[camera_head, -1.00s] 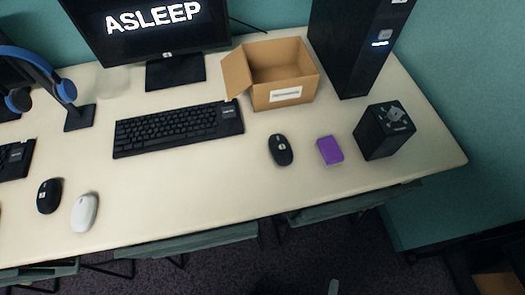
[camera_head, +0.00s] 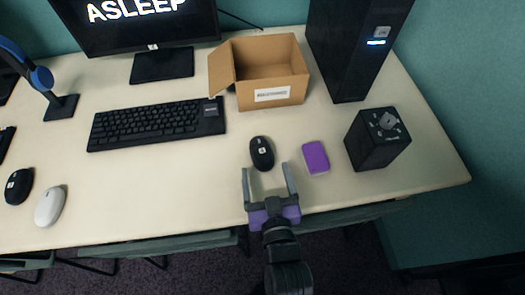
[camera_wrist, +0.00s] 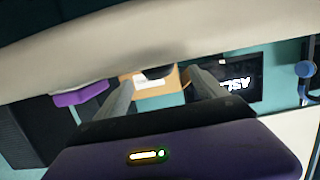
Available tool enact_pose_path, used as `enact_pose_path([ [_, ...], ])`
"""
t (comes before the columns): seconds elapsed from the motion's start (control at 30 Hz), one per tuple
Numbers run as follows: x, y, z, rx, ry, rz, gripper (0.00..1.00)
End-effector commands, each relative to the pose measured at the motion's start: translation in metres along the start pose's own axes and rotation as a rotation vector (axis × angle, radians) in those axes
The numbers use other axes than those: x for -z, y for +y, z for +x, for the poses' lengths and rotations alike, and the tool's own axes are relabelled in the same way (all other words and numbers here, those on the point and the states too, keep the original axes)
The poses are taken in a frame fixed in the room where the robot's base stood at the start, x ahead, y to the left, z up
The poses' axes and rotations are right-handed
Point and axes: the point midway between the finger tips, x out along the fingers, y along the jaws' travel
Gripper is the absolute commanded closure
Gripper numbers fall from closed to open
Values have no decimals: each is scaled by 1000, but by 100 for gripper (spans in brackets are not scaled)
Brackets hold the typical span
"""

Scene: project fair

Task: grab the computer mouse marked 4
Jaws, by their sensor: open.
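A black computer mouse (camera_head: 262,152) with a small white label lies on the table just beyond my gripper. A second black mouse (camera_head: 18,186) with a white label and a white mouse (camera_head: 50,206) lie at the left. The marks are too small to read for certain. My gripper (camera_head: 267,168) is open and empty at the table's front edge, its two fingers pointing toward the middle mouse, which sits beyond the tips. In the wrist view, a dark shape between the fingertips, likely this mouse (camera_wrist: 156,71), is partly visible in front of the box.
A purple block (camera_head: 315,157) lies close right of the middle mouse, with a black cube (camera_head: 377,139) farther right. Behind stand an open cardboard box (camera_head: 272,94), a keyboard (camera_head: 157,123), a monitor and a computer tower (camera_head: 352,50). The table (camera_head: 150,190) is clear left of my gripper.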

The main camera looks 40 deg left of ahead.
Motion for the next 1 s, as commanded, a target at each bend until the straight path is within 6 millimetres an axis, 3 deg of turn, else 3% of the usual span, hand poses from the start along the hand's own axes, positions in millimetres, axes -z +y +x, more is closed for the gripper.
enact_pose_path([
  [0.4, -4, 1, 51, -1, 1, 0, 19],
  [0.7, -4, 2, 54, -2, 0, 0, 19],
  [1.0, -4, 2, 54, -2, 0, 0, 78],
])
